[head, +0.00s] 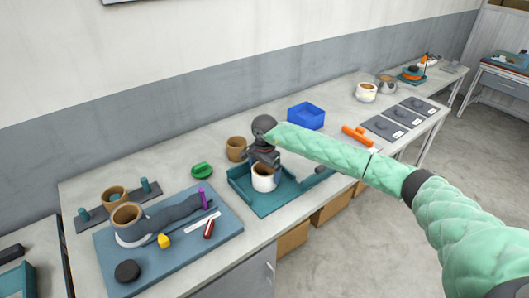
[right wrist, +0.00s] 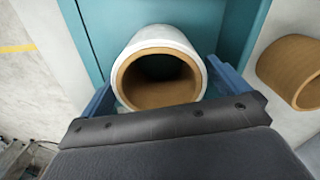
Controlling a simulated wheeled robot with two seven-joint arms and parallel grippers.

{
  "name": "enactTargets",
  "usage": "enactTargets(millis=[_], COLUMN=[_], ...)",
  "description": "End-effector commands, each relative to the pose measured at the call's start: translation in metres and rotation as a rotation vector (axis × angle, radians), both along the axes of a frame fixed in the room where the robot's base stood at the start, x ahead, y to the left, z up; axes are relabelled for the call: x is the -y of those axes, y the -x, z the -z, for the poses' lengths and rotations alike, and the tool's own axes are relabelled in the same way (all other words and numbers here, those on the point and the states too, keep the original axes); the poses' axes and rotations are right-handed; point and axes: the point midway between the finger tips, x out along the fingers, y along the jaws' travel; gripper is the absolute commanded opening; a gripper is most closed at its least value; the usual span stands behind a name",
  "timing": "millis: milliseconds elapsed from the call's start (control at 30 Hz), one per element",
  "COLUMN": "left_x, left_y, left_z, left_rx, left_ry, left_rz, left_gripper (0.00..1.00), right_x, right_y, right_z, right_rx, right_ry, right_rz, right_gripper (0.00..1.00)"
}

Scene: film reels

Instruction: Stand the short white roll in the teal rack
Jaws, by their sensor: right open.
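A short white roll (head: 264,179) with a brown core stands upright in the teal rack (head: 245,194), a low-walled tray at the middle of the bench. My right gripper (head: 264,164) is directly above the roll, pointing down. In the right wrist view, the open blue fingers of my right gripper (right wrist: 164,88) are on either side of the white roll (right wrist: 190,45), and the roll looks free between them. I cannot tell whether a finger touches it. The teal rack (right wrist: 232,40) shows around the roll. My left gripper is out of view.
A brown roll (head: 236,149) stands just behind the rack; a blue bin (head: 306,116) is farther back. A blue mat (head: 190,255) at left holds another white roll (head: 130,236) and small tools. An orange tool (head: 357,136) and dark plates (head: 384,127) lie at right.

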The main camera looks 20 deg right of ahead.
Motion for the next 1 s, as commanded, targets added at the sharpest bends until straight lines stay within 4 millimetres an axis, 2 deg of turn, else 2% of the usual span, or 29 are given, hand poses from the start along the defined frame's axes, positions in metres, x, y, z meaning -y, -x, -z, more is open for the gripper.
enactTargets(millis=[167,400,600,800,1000], left_x=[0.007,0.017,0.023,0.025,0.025], left_y=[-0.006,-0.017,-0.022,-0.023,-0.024], left_z=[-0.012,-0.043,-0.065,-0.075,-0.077], left_rx=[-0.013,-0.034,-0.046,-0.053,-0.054], left_ry=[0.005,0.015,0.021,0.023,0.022], left_rz=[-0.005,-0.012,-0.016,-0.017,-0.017], left_gripper=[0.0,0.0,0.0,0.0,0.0], right_x=[0.0,0.001,0.0,0.0,0.0], right_y=[-0.001,-0.001,0.0,0.0,0.0], right_z=[-0.021,-0.061,-0.086,-0.098,-0.099], right_rx=[0.004,0.004,0.002,0.0,0.0], right_ry=[0.0,0.001,0.001,0.001,0.001], right_rz=[0.001,0.0,0.0,0.0,0.0], right_gripper=[1.0,1.0,1.0,1.0,1.0])
